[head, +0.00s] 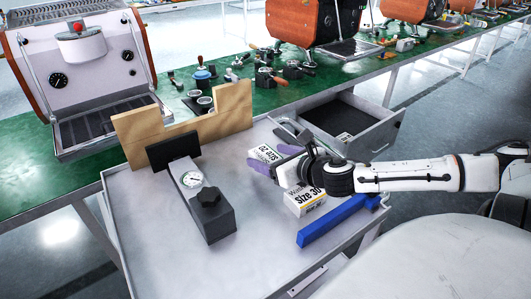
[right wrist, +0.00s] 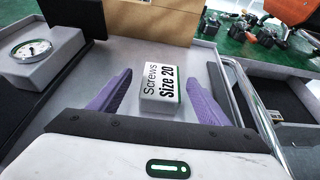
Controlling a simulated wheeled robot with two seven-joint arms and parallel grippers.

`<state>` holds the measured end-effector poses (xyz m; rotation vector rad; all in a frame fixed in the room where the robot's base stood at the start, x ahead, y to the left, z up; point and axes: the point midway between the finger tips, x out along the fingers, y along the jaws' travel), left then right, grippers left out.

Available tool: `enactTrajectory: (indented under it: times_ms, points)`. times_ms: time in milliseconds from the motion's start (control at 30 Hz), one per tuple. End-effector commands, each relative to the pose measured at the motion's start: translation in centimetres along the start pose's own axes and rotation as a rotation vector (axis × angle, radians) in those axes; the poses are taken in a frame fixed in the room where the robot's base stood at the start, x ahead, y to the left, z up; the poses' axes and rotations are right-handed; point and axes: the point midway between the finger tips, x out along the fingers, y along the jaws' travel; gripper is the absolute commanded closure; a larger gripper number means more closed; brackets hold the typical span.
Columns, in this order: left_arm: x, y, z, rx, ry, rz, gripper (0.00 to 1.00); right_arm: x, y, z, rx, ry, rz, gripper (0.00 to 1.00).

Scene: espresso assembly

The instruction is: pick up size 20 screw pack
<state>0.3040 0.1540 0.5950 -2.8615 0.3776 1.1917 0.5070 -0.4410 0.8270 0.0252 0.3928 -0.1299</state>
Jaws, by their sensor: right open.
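The size 20 screw pack (head: 262,153) is a small white box on the grey table top. In the right wrist view the pack (right wrist: 160,88) reads "Screws Size 20" and has a green edge. My right gripper (right wrist: 159,78) is open, its two purple fingers on either side of the pack with gaps showing. In the head view the right gripper (head: 272,160) reaches in from the right and partly covers the pack. I cannot tell how high the fingertips are above the table. My left gripper is not in view.
A size 30 pack (head: 304,200) stands just nearer, partly under my right wrist. A blue bar-shaped object (head: 330,222) lies beside it. A grey gauge device (head: 205,200) stands left, a wooden board (head: 235,108) behind. An open drawer (head: 375,138) is at back right. The front left of the table is clear.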

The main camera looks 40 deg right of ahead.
Motion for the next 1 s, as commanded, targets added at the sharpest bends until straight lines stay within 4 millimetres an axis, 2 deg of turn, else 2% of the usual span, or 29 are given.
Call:
enactTrajectory:
  times_ms: [200,400,767,867,1000]
  points:
    - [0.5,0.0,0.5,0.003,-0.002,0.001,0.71,2.4,-0.2,0.2,0.005,-0.006,-0.001,0.30]
    - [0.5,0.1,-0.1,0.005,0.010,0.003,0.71,4.2,-0.3,0.2,0.004,-0.003,-0.001,0.30]
    - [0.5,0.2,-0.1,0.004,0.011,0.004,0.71,4.8,-0.2,0.1,0.000,-0.001,0.001,0.30]
    - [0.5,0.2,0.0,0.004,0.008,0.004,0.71,4.8,-0.2,0.1,0.000,-0.001,0.001,0.43]
    - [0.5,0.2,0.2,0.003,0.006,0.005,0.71,4.8,-0.2,0.1,0.000,-0.001,0.001,0.67]
